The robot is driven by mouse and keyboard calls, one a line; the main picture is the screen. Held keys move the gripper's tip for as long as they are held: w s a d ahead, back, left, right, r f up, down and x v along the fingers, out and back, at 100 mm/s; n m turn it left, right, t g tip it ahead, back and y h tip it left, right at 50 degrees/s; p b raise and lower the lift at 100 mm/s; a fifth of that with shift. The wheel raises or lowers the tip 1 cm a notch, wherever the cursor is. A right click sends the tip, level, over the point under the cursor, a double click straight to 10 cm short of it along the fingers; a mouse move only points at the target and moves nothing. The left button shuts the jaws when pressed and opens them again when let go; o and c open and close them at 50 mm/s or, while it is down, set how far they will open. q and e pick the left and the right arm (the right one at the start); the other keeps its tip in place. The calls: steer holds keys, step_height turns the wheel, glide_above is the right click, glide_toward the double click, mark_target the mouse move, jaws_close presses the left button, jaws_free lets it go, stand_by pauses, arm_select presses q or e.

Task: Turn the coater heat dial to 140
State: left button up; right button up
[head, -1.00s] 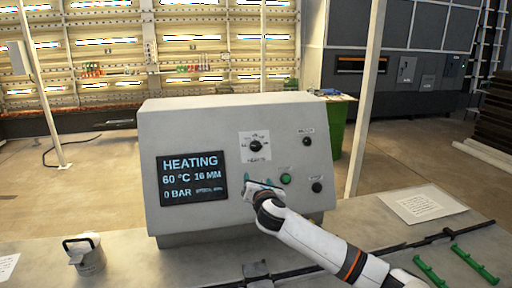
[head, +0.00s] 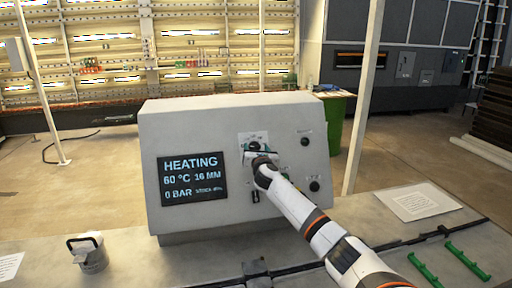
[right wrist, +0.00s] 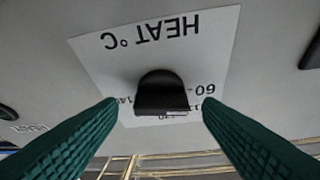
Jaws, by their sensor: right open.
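The heat dial (head: 254,146) is a black knob on a white label marked HEAT °C on the sloped grey control panel (head: 195,125). In the right wrist view the black knob (right wrist: 162,92) sits between my two green fingers, with numbers such as 60 and 140 partly readable around it; its exact setting is hard to read. My right gripper (head: 260,157) is in front of the dial, and it also shows in the right wrist view (right wrist: 160,115). It is open, with a gap on both sides of the knob. The panel's screen (head: 193,180) reads HEATING, 60 °C, 16 MM, 0 BAR. My left gripper is out of view.
Other knobs sit on the panel at the upper right (head: 305,142) and lower right (head: 314,185). A paper sheet (head: 418,202) and green holders (head: 467,262) lie at right.

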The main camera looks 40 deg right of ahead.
steer(key=shift+w+d, duration=0.25)
steer(key=shift+w, duration=0.25)
steer(key=shift+c, duration=0.6)
steer(key=c, duration=0.9)
